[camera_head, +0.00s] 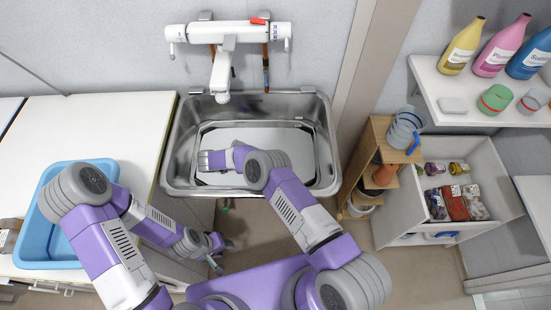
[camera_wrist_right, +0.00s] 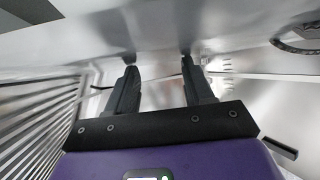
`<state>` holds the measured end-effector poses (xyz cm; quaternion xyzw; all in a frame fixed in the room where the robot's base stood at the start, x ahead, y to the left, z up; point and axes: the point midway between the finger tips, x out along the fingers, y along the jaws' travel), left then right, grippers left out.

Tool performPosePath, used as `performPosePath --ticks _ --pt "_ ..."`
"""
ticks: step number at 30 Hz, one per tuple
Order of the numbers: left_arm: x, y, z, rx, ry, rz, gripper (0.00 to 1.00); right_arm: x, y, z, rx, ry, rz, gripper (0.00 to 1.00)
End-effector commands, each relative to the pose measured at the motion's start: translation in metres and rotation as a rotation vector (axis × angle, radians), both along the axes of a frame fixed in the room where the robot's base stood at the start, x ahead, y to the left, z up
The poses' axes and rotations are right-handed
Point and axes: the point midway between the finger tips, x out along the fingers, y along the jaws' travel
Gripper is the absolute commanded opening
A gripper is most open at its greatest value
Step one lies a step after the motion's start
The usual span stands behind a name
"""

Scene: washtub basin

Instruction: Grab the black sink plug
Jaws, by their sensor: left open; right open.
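I cannot make out the black sink plug clearly in either view. A dark ring (camera_wrist_right: 297,35) lies at the top right of the right wrist view; I cannot tell whether it is the plug or a drain fitting. The steel sink (camera_head: 180,130) is in the middle of the head view. My right arm reaches into it, with its hand at the left side of the basin. In the right wrist view my right gripper (camera_wrist_right: 158,70) is open, with nothing between its fingers. My left gripper (camera_head: 222,258) is open, low in front of the sink.
A white tap (camera_head: 222,72) hangs over the sink's back. A blue tub (camera_head: 32,240) stands on the white counter (camera_head: 100,120) at the left. A wooden rack (camera_head: 375,150) and an open drawer (camera_head: 410,195) with packets stand at the right. Bottles (camera_head: 500,50) stand on a shelf.

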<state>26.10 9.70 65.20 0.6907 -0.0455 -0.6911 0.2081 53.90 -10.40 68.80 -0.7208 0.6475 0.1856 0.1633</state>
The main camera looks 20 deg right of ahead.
Motion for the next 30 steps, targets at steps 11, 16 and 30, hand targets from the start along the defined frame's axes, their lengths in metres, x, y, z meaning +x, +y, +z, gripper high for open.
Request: performPosePath --ticks 11,16,30 --pt "0.000 0.000 -0.004 0.000 0.000 0.000 0.43 0.005 -0.041 -0.019 -0.001 -0.002 0.001 0.52" --pt "0.000 0.000 -0.006 0.000 0.000 0.000 0.43 0.006 -0.055 -0.026 0.000 -0.004 0.003 0.52" --pt "0.000 0.000 -0.005 0.000 0.000 0.000 0.43 0.007 -0.054 -0.026 0.000 -0.004 0.003 0.08"
